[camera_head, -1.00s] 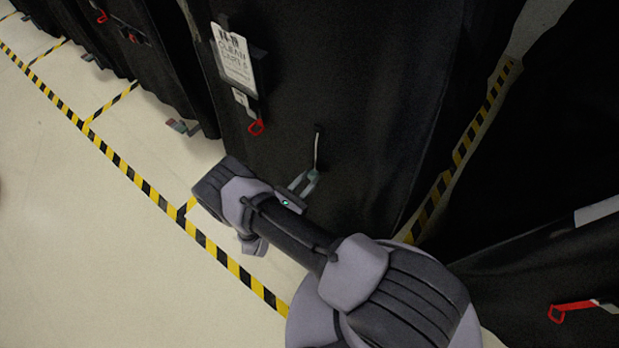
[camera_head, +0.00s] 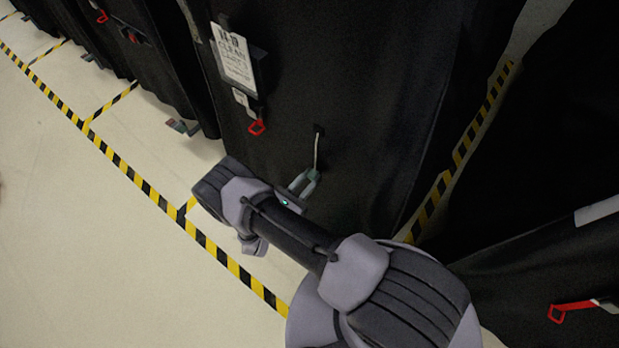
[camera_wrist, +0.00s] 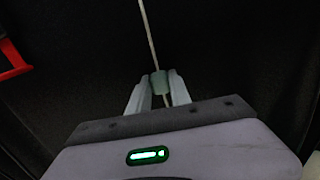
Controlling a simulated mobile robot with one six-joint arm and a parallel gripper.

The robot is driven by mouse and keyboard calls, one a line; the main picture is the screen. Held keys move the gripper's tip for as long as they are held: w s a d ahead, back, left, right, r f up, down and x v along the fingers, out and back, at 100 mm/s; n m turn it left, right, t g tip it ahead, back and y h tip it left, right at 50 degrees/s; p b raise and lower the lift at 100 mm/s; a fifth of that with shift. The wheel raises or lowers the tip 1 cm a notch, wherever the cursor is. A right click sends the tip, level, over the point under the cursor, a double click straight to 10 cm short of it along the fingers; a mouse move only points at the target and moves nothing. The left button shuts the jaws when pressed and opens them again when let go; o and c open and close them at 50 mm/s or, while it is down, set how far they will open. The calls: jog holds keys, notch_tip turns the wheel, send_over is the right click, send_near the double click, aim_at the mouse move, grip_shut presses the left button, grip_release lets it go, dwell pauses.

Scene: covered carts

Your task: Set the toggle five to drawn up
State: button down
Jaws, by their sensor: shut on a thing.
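The toggle (camera_head: 313,175) is a small grey-green barrel at the lower end of a pale cord (camera_head: 317,152). The cord comes out of a dark fitting (camera_head: 319,129) on the front of a black covered cart (camera_head: 350,80). My gripper (camera_head: 305,183) is shut on the toggle, below the fitting, with the cord running straight up from it. In the wrist view the toggle (camera_wrist: 159,82) sits between the two pale fingertips (camera_wrist: 158,90), and the cord (camera_wrist: 149,35) rises from it. No number on the toggle can be read.
A white label card (camera_head: 232,55) and a red hook (camera_head: 257,127) hang on the cart's left side. A red handle (camera_head: 572,308) is on a dark cover at lower right. Yellow-black tape (camera_head: 140,183) marks the pale open floor at left.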

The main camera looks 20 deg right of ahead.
notch_tip(320, 180, up, 11)
jog(key=p, duration=0.7)
jog(key=shift+r, duration=0.2)
jog(key=shift+f, duration=0.1)
jog(key=c, duration=1.2)
grip_release()
jog(key=shift+o, duration=0.2)
jog(key=p+v, duration=0.2)
jog(key=v, duration=1.5)
jog(key=shift+s+a, duration=0.15)
